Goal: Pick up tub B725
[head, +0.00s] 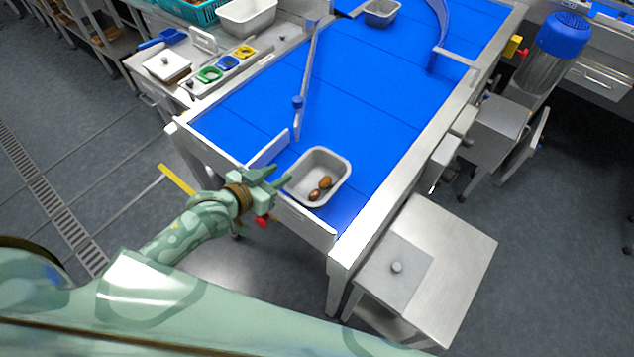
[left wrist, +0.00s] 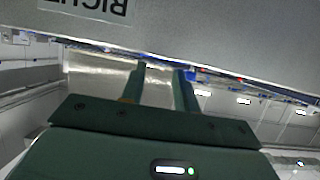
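A light grey tub (head: 337,188) stands upright on the near end of the blue belt (head: 350,90). Several brown dates (head: 320,188) lie at its bottom. No number is readable on it. A second grey tub (head: 381,13) stands at the far end of the belt, so I cannot tell by label which is B725. My left gripper (head: 284,177) is just left of the near tub, at the belt's end, with its fingers apart and nothing seen between them. In the left wrist view the two fingers (left wrist: 161,72) are also apart. My right gripper does not show.
A side bench holds green, blue and yellow dishes (head: 227,62) and a white bin (head: 247,16). A steel stand (head: 455,250) is at the near right. The belt's middle is clear.

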